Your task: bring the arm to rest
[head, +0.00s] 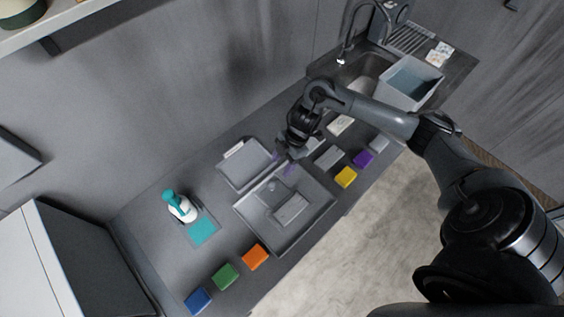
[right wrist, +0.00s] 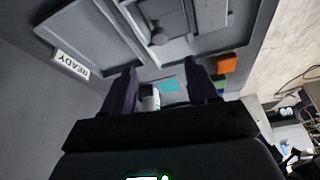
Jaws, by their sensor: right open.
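My right arm comes in from the right and reaches over the counter. Its gripper (head: 287,162) hangs near the back edge of the large grey tray (head: 265,242), beside the smaller tray (head: 226,172). In the right wrist view the two dark fingers (right wrist: 161,82) stand apart, with nothing held between them. Whether the fingertips touch a tray cannot be told. My left gripper is not in view.
A white bottle with a teal top (head: 180,207) stands left by a teal square (head: 202,230). Orange (head: 255,256), green (head: 225,275), blue (head: 198,300), yellow (head: 346,177) and purple (head: 364,159) blocks line the front edge. A grey-blue bin (head: 425,97) stands by the sink.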

